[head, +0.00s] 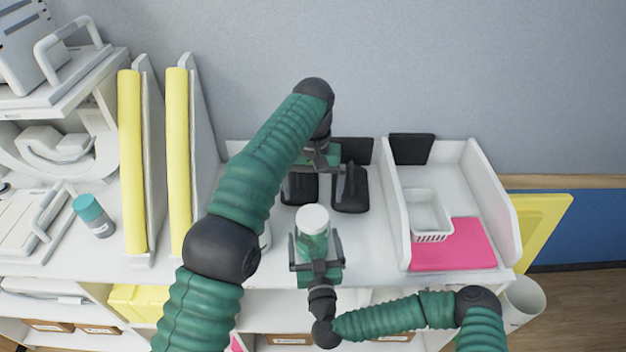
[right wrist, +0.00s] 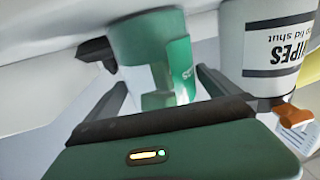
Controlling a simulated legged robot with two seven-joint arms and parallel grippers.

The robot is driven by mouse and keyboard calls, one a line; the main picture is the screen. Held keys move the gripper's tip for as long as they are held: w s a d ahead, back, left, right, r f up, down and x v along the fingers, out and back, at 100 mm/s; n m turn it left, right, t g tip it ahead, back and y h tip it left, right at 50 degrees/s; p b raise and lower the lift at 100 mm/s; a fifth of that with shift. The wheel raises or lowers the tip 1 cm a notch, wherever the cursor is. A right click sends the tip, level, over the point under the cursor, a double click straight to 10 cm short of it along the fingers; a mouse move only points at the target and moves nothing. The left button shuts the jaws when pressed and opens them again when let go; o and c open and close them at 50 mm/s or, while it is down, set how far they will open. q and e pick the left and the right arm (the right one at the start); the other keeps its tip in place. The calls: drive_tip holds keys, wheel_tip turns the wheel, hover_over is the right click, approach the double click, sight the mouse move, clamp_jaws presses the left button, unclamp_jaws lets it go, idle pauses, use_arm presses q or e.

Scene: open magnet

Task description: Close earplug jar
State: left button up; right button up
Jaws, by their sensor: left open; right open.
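The green earplug jar (head: 314,242) stands upright near the front of the white worktop, with a round white top (head: 312,217). I cannot tell whether that top is a seated lid. My right gripper (head: 316,266) comes from the front and is open around the jar's lower body. In the right wrist view the jar (right wrist: 155,55) is between the open fingers (right wrist: 165,85), and its top is out of frame. My left gripper (head: 322,183) is open behind the jar, over dark pad-like shapes, and appears to hold nothing.
A white wipes tub (right wrist: 268,25) stands close beside the jar and is mostly hidden by my left arm in the head view. At right are a white basket (head: 428,218) and a pink sheet (head: 455,250) between dividers. Yellow binders (head: 131,160) and a teal-capped bottle (head: 93,215) are at left.

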drive_tip(key=s+d+p, duration=0.2)
drive_tip(key=s+p, duration=0.2)
drive_tip(key=s, duration=1.1)
drive_tip(key=shift+p, duration=0.35)
drive_tip(key=shift+w+a, duration=0.1)
